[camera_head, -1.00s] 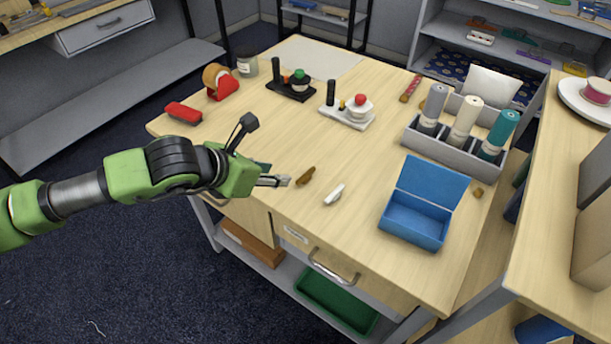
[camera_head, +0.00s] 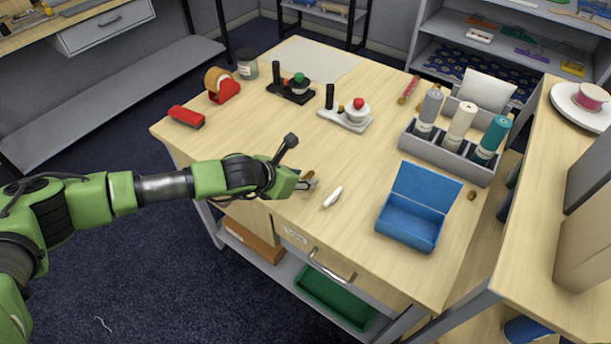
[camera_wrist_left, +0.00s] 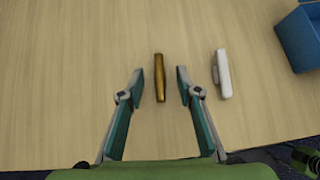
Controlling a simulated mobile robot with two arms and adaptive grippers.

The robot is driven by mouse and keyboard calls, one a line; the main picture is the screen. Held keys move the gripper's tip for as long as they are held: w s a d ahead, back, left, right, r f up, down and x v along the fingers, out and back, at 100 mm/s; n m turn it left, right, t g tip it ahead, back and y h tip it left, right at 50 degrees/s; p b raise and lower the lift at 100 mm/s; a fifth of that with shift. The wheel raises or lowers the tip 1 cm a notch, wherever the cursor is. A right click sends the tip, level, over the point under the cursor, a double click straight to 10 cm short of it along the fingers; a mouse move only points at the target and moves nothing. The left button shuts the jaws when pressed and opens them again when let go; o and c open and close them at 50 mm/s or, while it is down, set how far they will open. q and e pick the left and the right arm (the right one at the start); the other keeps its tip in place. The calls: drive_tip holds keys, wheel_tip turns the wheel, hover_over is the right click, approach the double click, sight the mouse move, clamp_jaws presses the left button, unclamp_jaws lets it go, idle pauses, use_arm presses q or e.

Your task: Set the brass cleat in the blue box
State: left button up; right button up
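The brass cleat (camera_wrist_left: 160,78) lies on the wood table between the two spread fingers of my left gripper (camera_wrist_left: 160,82) in the left wrist view. The fingers are apart from it on both sides. In the head view the cleat (camera_head: 309,175) is partly hidden by the left gripper (camera_head: 308,182), which is low at the table's near edge. The blue box (camera_head: 409,222) stands with its lid up at the table's right; its corner also shows in the left wrist view (camera_wrist_left: 300,40).
A white cleat-like piece (camera_head: 333,196) lies between the brass cleat and the box, close to the right finger in the wrist view. A grey rack (camera_head: 447,152) of rolls stands behind the box. The table middle is clear.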

use_arm(q)
drive_tip(key=shift+w+d+f, duration=0.15)
drive_tip(key=shift+w+f, duration=0.05)
drive_tip(key=shift+f, duration=0.05)
clamp_jaws()
drive_tip(key=shift+r, duration=0.1)
